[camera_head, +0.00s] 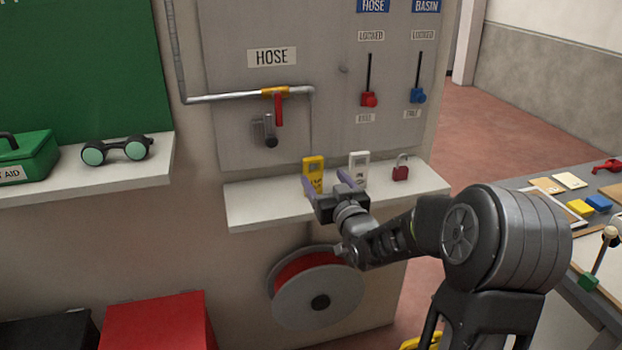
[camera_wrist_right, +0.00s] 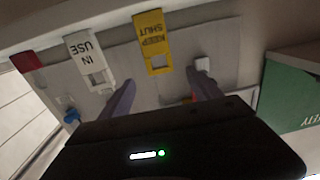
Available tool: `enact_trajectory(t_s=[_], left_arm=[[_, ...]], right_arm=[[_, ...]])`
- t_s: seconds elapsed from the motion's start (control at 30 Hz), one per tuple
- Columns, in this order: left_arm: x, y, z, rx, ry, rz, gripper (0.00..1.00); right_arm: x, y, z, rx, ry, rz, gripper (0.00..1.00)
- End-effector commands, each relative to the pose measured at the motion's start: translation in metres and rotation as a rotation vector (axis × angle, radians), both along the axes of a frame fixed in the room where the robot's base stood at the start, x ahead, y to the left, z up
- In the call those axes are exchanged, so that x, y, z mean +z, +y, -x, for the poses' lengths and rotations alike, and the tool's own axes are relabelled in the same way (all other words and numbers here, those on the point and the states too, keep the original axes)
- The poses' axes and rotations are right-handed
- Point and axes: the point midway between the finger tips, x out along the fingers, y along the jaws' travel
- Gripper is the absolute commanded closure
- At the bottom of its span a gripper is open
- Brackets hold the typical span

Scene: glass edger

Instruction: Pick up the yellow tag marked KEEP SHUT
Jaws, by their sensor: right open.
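The yellow tag (camera_head: 313,172) stands on the small white shelf (camera_head: 270,208) under the hose pipe. In the right wrist view the yellow tag (camera_wrist_right: 152,40) reads KEEP SHUT, upside down, and shows beyond and between my fingers. My right gripper (camera_head: 328,184) is open just in front of the shelf, its purple fingers pointing toward the wall. It also shows in the right wrist view (camera_wrist_right: 160,92) with nothing between the fingers. In the head view a finger partly covers the tag's lower part. My left gripper is not in view.
A white IN USE tag (camera_head: 358,166) stands right of the yellow tag, close to my right finger. A red padlock (camera_head: 401,170) is further right. The hose valve's red handle (camera_head: 278,108) hangs above. A hose reel (camera_head: 318,288) is below the shelf.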

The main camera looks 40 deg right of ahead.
Motion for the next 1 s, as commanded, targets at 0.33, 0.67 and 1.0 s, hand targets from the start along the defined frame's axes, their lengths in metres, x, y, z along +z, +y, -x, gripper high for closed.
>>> enact_trajectory(t_s=[0.33, 0.67, 1.0], left_arm=[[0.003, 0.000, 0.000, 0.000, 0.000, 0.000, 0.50], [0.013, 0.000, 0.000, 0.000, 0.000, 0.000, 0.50], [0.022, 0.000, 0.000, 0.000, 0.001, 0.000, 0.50]], right_arm=[[0.000, -0.004, -0.014, 0.000, 0.000, 0.000, 0.27], [0.002, -0.009, -0.032, 0.002, 0.003, 0.002, 0.27], [0.001, -0.019, -0.064, 0.001, 0.001, 0.002, 0.27]])
